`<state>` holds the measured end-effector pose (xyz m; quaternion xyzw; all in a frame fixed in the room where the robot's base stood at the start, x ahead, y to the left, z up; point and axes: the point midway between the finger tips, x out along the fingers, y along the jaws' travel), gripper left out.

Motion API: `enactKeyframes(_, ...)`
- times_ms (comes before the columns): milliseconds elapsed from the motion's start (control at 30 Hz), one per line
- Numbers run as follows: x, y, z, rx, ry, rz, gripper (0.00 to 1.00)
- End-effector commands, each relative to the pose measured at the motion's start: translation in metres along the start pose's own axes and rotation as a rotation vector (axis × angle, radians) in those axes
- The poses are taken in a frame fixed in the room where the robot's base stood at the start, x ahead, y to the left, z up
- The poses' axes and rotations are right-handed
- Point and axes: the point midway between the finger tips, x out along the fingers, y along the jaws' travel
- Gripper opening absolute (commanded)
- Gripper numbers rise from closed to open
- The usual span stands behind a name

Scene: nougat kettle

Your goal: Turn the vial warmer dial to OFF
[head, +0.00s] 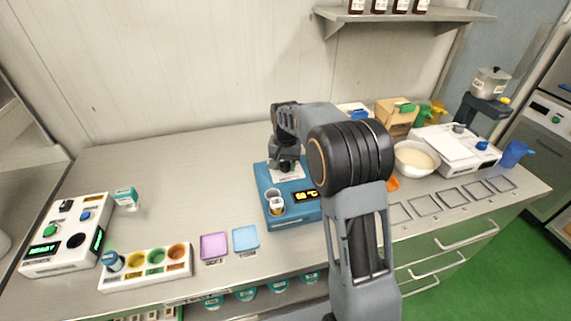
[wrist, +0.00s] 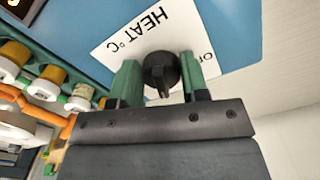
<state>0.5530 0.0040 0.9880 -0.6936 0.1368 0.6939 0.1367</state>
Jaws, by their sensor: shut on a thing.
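The vial warmer (head: 294,220) is a blue box on the bench, with a lit orange display (head: 306,195) that appears to show a reading in °C. A vial (head: 277,208) stands in one of its wells at the front left. The dial's ridge points toward the gripper's palm. My gripper (wrist: 161,75) has its green fingers on either side of the dial, shut on it. In the head view my gripper (head: 285,165) hides the dial.
Left of the warmer are a purple tile (head: 214,246), a blue tile (head: 246,239), a rack of coloured cups (head: 145,270) and a white device (head: 68,235). Right of my arm are a bowl (head: 416,158), a white machine (head: 455,148) and a cardboard box (head: 396,118). The back left bench is clear.

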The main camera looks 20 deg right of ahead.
Motion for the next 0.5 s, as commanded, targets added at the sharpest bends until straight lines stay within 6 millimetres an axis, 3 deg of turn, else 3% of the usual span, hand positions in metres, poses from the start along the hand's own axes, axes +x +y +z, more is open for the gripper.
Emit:
enactKeyframes(267, -0.0009, 0.0009, -0.0003, -0.096, 0.001, 0.000, 0.18)
enactKeyframes(500, -0.0012, 0.0025, -0.0009, -0.298, 0.002, -0.001, 0.18)
